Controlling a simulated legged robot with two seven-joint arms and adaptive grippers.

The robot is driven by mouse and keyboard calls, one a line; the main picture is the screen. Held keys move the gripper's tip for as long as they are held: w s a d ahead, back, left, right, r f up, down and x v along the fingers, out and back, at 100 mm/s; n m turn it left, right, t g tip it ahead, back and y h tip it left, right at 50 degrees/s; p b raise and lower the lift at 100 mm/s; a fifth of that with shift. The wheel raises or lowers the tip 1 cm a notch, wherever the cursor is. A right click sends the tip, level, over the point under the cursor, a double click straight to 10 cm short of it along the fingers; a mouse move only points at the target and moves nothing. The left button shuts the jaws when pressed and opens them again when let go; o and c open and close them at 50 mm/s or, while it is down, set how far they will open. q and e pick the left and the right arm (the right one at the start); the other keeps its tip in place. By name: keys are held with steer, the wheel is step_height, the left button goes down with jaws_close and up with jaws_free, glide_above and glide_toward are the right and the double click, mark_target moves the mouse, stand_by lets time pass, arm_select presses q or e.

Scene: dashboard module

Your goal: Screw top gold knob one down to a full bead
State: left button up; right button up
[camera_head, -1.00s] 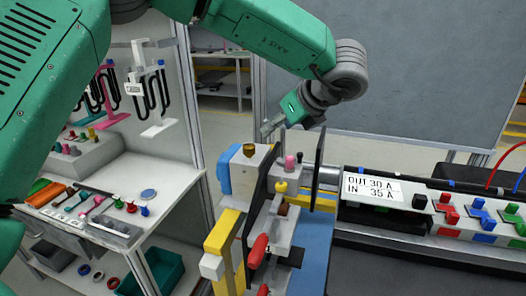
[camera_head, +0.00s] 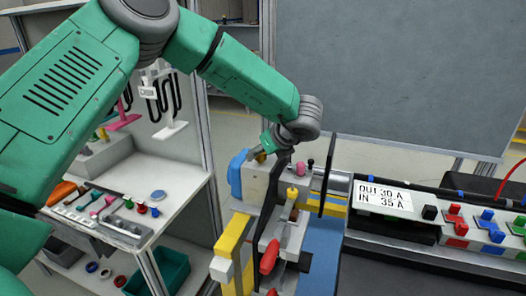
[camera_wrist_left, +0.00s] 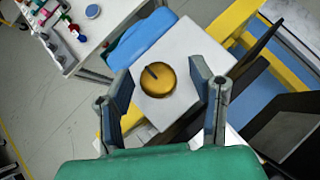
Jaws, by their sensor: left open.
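The gold knob (camera_wrist_left: 158,80) sits on top of a pale block (camera_wrist_left: 185,50) in the left wrist view, with a dark line marked on its top. My left gripper (camera_wrist_left: 160,88) is open, with one finger on each side of the knob and a gap on both sides. In the head view my left gripper (camera_head: 265,152) is at the top of the module, and the gold knob (camera_head: 260,156) is mostly hidden by it. I cannot tell how far down the knob is screwed. My right gripper is not in view.
A pink knob (camera_head: 300,168) and a yellow knob (camera_head: 292,192) stand close by. A dark upright plate (camera_head: 329,178) rises to the right. Red-handled parts (camera_head: 270,256) are in front. A bench with small parts (camera_head: 128,232) stands at the left.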

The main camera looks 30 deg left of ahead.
arm_select(q)
steer(key=shift+a+f, duration=0.15)
steer(key=shift+a, duration=0.35)
steer(key=c, duration=0.5)
jaws_close()
steer(key=shift+d, duration=0.35)
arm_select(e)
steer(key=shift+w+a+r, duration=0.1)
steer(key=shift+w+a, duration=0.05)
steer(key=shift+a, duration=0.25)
arm_select(q)
steer(key=shift+m, duration=0.3)
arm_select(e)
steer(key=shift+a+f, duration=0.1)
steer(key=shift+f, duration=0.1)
